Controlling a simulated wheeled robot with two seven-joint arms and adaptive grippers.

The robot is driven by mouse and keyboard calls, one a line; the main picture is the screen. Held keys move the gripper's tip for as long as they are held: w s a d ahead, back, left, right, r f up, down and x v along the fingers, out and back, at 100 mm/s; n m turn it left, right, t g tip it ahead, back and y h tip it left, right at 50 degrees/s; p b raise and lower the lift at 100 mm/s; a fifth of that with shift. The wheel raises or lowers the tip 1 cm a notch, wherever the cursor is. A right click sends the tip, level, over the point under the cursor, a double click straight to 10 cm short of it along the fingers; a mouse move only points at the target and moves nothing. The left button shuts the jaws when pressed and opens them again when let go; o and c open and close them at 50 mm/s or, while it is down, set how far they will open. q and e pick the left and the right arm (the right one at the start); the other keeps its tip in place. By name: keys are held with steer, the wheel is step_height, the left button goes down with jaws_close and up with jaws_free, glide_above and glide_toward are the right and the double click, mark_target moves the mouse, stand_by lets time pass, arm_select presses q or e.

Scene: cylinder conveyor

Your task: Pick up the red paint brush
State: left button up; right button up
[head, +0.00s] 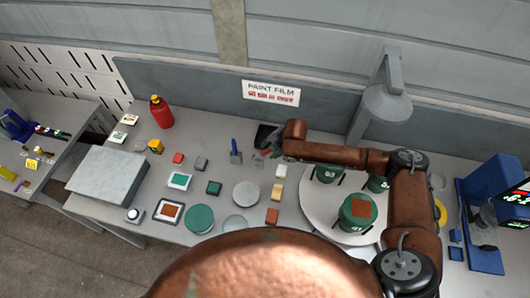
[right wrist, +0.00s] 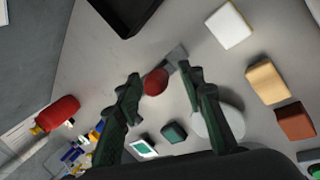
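The red paint brush (right wrist: 155,82) shows in the right wrist view as a rounded red end with a grey part beyond it, over the grey table. My right gripper (right wrist: 160,77) has its two dark green fingers apart, one on each side of the brush. A gap shows beside the left finger, and I see no firm hold. In the head view my right gripper (head: 270,151) is low over the table's middle, near the black tray, and largely hides the brush. My left gripper is in neither view.
A black tray (right wrist: 125,12) lies beyond the fingers. Yellow (head: 277,192) and red-brown (head: 272,216) blocks, a grey disc (head: 246,194) and a blue-handled tool (head: 235,148) are nearby. A red bottle (head: 161,112) stands left; a white turntable (head: 318,205) with green cans is right.

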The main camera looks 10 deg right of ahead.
steer(key=shift+x, duration=1.15)
steer(key=shift+d, duration=0.1)
steer(key=shift+c, duration=0.7)
jaws_close()
